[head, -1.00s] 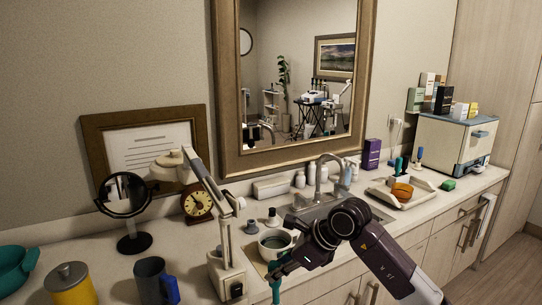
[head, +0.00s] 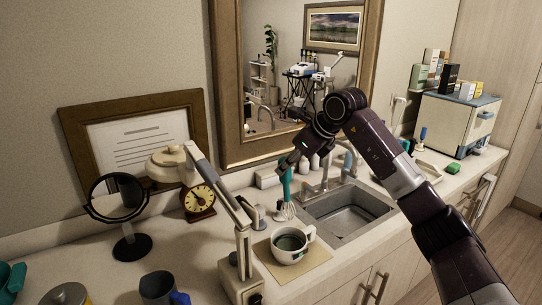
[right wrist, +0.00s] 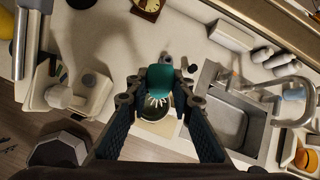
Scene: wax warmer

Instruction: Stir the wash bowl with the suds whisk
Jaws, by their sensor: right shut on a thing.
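The suds whisk has a teal handle (head: 287,181) and pale wire loops (head: 285,211). My right gripper (head: 290,163) is shut on the handle and holds the whisk nearly upright, wires down. The wash bowl (head: 289,257) is a white cup-like bowl with a handle and dark liquid inside, standing on a tan mat (head: 318,262). The wires appear above the bowl's far rim, apart from the liquid. In the right wrist view, the teal handle (right wrist: 160,78) sits between the fingers (right wrist: 160,86) and the wires overlap the bowl's dark inside. My left gripper is out of view.
A white jointed lamp (head: 240,235) stands close left of the bowl. The sink (head: 345,212) and faucet (head: 325,170) are to its right. A mug (head: 157,288), round mirror (head: 118,198) and clock (head: 199,200) stand at the left.

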